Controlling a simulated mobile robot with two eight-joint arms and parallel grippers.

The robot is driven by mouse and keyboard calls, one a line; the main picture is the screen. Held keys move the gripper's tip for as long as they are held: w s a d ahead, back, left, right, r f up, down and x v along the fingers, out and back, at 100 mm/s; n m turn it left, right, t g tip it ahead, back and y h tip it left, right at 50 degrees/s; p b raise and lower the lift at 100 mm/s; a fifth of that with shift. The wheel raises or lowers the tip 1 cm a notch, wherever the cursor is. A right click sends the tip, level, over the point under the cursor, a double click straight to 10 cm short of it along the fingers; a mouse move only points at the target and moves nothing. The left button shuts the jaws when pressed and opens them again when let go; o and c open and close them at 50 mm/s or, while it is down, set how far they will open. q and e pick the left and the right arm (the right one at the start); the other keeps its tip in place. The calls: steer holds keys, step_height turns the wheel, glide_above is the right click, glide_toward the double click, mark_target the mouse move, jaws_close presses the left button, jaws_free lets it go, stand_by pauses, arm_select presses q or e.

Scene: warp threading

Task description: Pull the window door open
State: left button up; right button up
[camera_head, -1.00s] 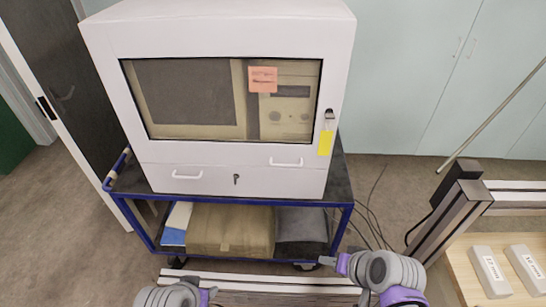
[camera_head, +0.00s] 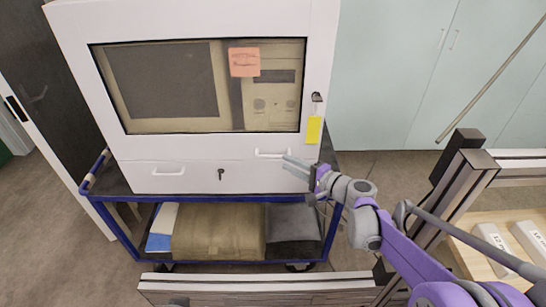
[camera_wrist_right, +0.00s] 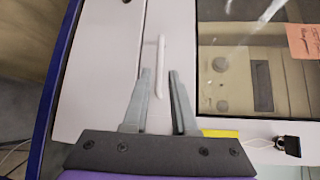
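The window door (camera_head: 205,148) is the front of a white cabinet with a large dark-framed glass pane; it looks closed. In the head view, a white bar handle (camera_head: 272,154) sits at the lower right of the front. My right gripper (camera_head: 288,164) is just below and right of this handle. In the right wrist view the gripper (camera_wrist_right: 160,75) is open, and the handle (camera_wrist_right: 161,64) lies just beyond and between its fingertips. I cannot tell whether they touch. My left gripper is not in view.
The cabinet stands on a blue-framed cart (camera_head: 110,240) with a brown box (camera_head: 215,232) on its lower shelf. A lock with a yellow tag (camera_head: 314,130) hangs at the right edge. A second handle (camera_head: 168,171) is at lower left. Metal profiles (camera_head: 462,180) stand at right.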

mark_target(273, 156)
steer(key=x, duration=0.7)
steer(key=shift+a, duration=0.1)
jaws_close()
stand_by(1.2)
